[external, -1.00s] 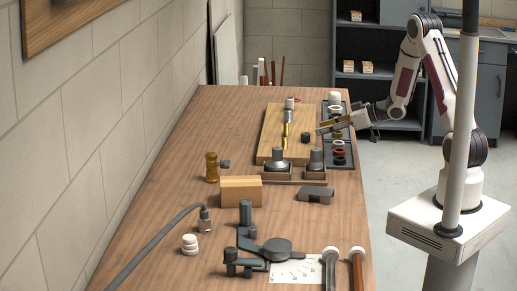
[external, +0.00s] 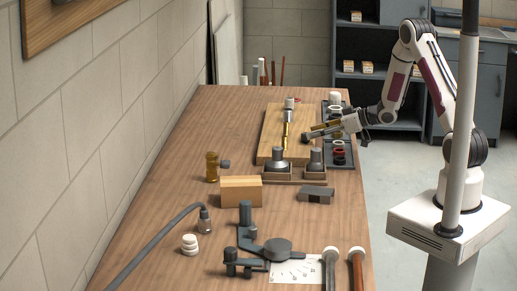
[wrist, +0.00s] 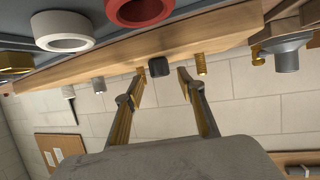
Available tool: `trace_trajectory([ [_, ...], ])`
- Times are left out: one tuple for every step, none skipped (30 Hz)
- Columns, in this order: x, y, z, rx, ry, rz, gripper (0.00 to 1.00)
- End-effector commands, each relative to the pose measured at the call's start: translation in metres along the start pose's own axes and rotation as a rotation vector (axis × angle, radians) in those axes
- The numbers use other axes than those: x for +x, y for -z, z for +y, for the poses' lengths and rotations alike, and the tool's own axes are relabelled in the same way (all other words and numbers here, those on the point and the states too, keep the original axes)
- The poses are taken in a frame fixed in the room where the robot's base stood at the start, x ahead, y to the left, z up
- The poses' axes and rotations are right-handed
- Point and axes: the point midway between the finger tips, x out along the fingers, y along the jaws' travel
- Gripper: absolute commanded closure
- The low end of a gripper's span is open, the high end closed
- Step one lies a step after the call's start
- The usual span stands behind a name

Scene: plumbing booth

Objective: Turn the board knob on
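The board knob is a small dark block on the right side of the wooden board (external: 272,135). In the wrist view the knob (wrist: 158,67) shows between my two fingertips, and the board's edge (wrist: 110,62) runs behind it. My gripper (external: 307,134) is open, with its fingers spread to either side of the knob. I cannot tell whether either finger touches it. In the external view my fingers partly hide the knob.
A dark tray (external: 351,163) with red, white and dark rings lies right of the board. Two grey fittings in wooden holders (external: 278,158) stand at its near edge. A brass pipe (external: 285,136) lies along the board. A wooden block (external: 241,190) sits nearer.

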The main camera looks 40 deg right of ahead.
Motion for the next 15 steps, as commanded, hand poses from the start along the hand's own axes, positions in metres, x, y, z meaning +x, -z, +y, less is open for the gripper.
trace_trajectory([
  [0.007,-0.001,-0.001,-0.001,0.003,-0.001,0.61],
  [0.011,0.0,-0.001,-0.001,0.002,-0.001,0.61],
  [0.015,-0.001,-0.001,-0.001,0.002,-0.001,0.61],
  [0.019,-0.001,-0.001,0.0,0.002,-0.002,0.61],
  [0.022,-0.001,-0.001,0.0,0.002,-0.001,0.61],
  [0.026,0.0,-0.001,-0.001,0.001,-0.001,0.61],
  [0.029,0.0,-0.001,-0.001,0.001,0.0,0.61],
  [0.032,0.0,-0.001,-0.001,0.001,0.0,0.61],
  [0.035,-0.001,-0.001,-0.001,0.001,-0.001,0.61],
  [0.037,-0.001,-0.001,-0.001,0.001,-0.001,0.61],
  [0.039,-0.001,-0.001,-0.001,0.001,-0.001,0.61],
  [0.041,0.0,-0.001,-0.001,0.001,-0.001,0.61],
  [0.042,0.0,-0.001,-0.001,0.0,-0.001,0.61],
  [0.043,0.0,-0.001,-0.001,0.0,-0.001,0.61],
  [0.043,0.0,-0.001,-0.001,0.0,-0.001,0.61],
])
